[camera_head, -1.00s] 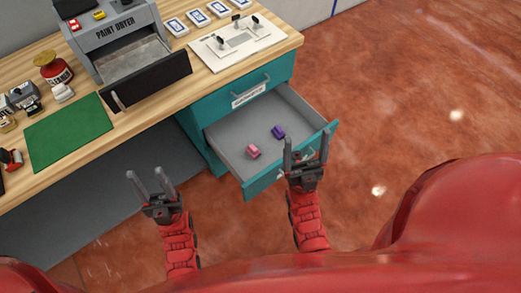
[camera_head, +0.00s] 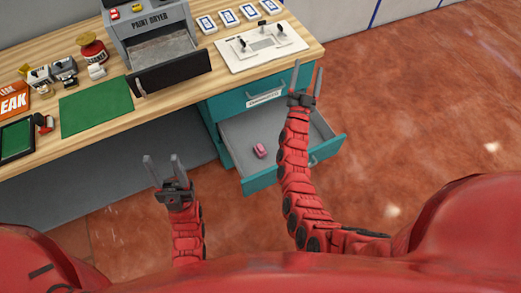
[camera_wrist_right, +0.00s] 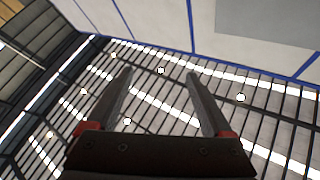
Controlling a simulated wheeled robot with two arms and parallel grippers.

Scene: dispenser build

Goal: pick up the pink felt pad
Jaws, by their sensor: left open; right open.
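A small pink pad (camera_head: 260,151) lies in the grey open drawer (camera_head: 236,141) of the teal cabinet, toward its left front part. My right gripper (camera_head: 307,82) is open and empty, raised above the drawer's right side near the cabinet. In the right wrist view its fingers (camera_wrist_right: 160,95) are apart with nothing between them, facing the ceiling and a wall. My left gripper (camera_head: 163,172) is open and empty, left of the drawer and in front of the desk. The purple piece in the drawer is hidden, probably behind my right arm.
The wooden desk (camera_head: 135,110) carries a paint dryer (camera_head: 150,28) with its own drawer out, a green mat (camera_head: 96,107), a white panel (camera_head: 262,46) and several cards. The teal drawer front (camera_head: 262,179) stands out over the red floor. Floor to the right is clear.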

